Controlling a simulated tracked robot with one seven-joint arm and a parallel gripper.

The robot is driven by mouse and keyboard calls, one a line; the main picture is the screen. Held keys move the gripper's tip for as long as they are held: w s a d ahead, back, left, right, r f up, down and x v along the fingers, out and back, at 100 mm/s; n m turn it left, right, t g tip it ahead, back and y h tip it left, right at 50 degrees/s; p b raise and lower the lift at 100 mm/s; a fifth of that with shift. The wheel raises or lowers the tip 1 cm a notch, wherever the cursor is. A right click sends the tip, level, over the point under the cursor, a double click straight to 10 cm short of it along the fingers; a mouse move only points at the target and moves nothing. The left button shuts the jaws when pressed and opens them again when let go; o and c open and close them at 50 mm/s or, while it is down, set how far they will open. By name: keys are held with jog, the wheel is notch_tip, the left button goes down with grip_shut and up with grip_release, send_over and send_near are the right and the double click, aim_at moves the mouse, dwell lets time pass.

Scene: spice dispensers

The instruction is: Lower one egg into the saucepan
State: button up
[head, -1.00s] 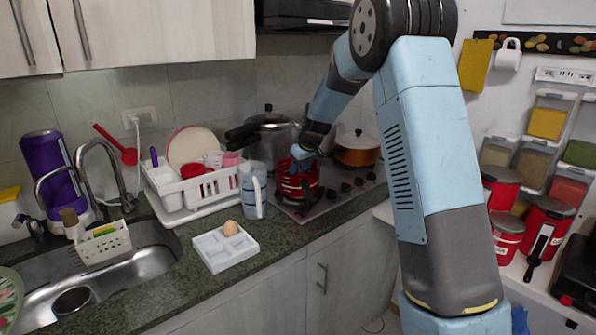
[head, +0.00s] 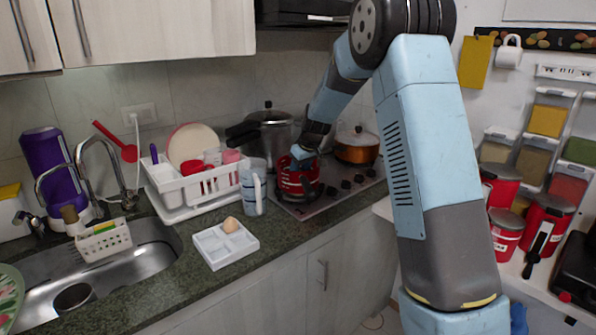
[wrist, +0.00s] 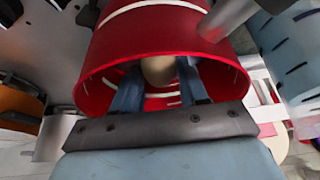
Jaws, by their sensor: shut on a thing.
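The red saucepan (head: 298,187) stands on the stove at the back of the counter; it also shows in the wrist view (wrist: 150,32). My gripper (head: 303,160) points down into it from above, and the fingertips are hidden in the head view. In the wrist view, my two blue fingers (wrist: 160,78) reach inside the pan's rim. They are shut on a pale brown egg (wrist: 158,68), which sits between them inside the pan. Whether the egg touches the pan's bottom cannot be told. A second egg (head: 231,224) sits in the white egg tray (head: 218,262) on the counter.
A measuring jug (head: 251,192) stands left of the saucepan, beside the white dish rack (head: 178,208). A pressure cooker (head: 268,133) and an orange pot (head: 357,150) stand behind on the stove. The sink (head: 150,258) is at left.

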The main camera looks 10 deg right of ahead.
jog(key=o, duration=1.1)
jog(key=shift+o, duration=0.2)
jog(key=v, duration=1.4)
jog(key=s+d+r+m+h, duration=0.15)
jog(key=s+r, duration=0.25)
jog(key=s, duration=0.6)
jog(key=s+d+r+m+y, duration=0.15)
jog(key=s+r, duration=0.25)
jog(key=s, duration=0.6)
jog(key=s+d+f+m+t+h, duration=0.1)
jog(key=s+d+f, duration=0.1)
jog(key=s, duration=0.9)
jog(key=s+d+f+m+h, duration=0.1)
jog(key=s+d+f+m, duration=0.1)
jog(key=s, duration=0.9)
jog(key=shift+s+t, duration=0.25)
jog(key=shift+t, duration=0.15)
